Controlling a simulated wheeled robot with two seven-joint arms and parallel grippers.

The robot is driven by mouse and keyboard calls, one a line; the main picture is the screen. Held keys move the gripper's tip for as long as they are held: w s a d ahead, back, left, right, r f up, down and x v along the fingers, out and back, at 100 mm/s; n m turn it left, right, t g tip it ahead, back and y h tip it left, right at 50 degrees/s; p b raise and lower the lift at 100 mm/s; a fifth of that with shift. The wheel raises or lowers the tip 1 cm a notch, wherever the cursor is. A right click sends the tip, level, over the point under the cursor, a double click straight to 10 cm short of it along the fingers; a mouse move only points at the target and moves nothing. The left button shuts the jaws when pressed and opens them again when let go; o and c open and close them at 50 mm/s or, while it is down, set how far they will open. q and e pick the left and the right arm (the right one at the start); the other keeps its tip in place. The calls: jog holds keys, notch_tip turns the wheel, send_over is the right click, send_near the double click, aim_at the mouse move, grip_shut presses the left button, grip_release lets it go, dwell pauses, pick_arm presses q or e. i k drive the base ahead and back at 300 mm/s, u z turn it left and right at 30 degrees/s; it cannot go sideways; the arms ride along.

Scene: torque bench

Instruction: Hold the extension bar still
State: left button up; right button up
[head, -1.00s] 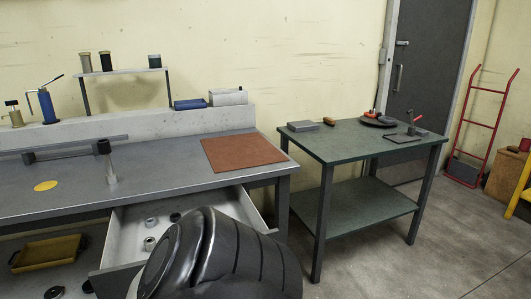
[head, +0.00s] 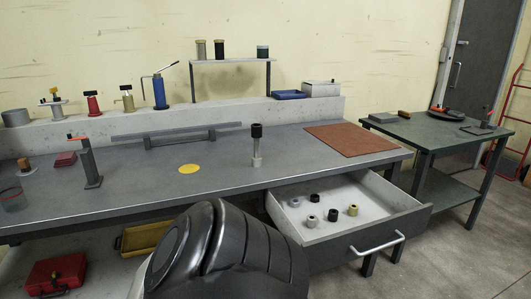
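An upright piece (head: 257,146) with a black upper part and a pale metal lower part stands on the grey workbench (head: 215,200), left of the brown mat. It may be the extension bar, but I cannot tell for sure. A long grey bar (head: 176,130) lies across two dark supports at the back of the bench. Neither of my grippers is in view. A large dark rounded part, likely my own, fills the bottom middle and hides part of the bench front.
An open drawer (head: 409,223) with several sockets juts out at the bench's right. A brown mat (head: 352,139), a yellow disc (head: 189,169) and an upright grey stand (head: 89,165) are on the bench. A green table (head: 432,133) stands at right.

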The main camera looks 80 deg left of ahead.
aim_at(257, 159)
jog(key=u, duration=0.05)
jog(key=k, duration=0.1)
jog(key=u, duration=1.7)
